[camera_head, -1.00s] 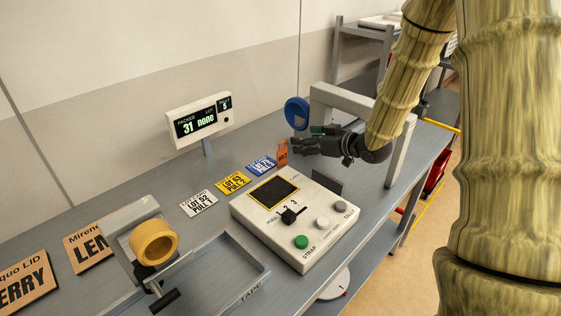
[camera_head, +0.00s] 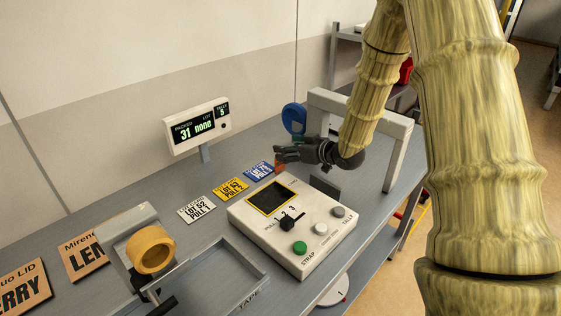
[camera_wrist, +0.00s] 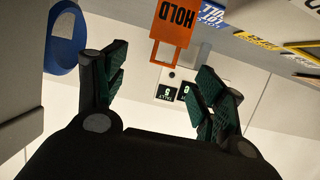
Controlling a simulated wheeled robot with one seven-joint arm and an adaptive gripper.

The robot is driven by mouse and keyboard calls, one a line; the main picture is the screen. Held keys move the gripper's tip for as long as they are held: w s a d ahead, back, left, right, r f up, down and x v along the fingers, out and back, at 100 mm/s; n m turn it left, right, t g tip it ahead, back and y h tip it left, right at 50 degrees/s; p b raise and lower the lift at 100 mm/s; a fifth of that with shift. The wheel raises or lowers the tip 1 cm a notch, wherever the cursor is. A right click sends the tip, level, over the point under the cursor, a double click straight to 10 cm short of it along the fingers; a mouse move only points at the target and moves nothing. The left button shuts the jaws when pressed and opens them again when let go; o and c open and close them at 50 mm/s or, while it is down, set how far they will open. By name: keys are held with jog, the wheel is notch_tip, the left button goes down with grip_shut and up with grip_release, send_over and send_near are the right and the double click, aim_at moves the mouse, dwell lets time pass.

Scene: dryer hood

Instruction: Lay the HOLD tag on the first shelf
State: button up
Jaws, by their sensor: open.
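The orange HOLD tag (camera_wrist: 176,25) stands on the bench in the wrist view, where the picture is upside down; it lies just past my open fingertips. In the head view only a sliver of the HOLD tag (camera_head: 280,168) shows below my gripper (camera_head: 279,154). My gripper also shows in the wrist view (camera_wrist: 161,65), its two fingers spread with nothing between them. A grey shelf rack (camera_head: 345,37) stands at the back right, partly behind my arm; which of its levels is the first shelf I cannot tell.
A white control box (camera_head: 292,225) with buttons stands in front of my gripper. Blue (camera_head: 259,170), yellow (camera_head: 231,189) and white (camera_head: 197,208) lot cards lie to the left. A grey frame (camera_head: 392,157) arches at right, and a blue ring (camera_head: 294,117) stands behind.

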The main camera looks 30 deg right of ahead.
jog(key=shift+f+p+x, duration=0.2)
jog(key=shift+p+x, duration=0.5)
jog(key=shift+x, duration=1.6)
jog(key=shift+s, duration=0.1)
jog(key=c, duration=0.9)
jog(key=shift+c, duration=0.2)
jog(key=shift+r, duration=0.1)
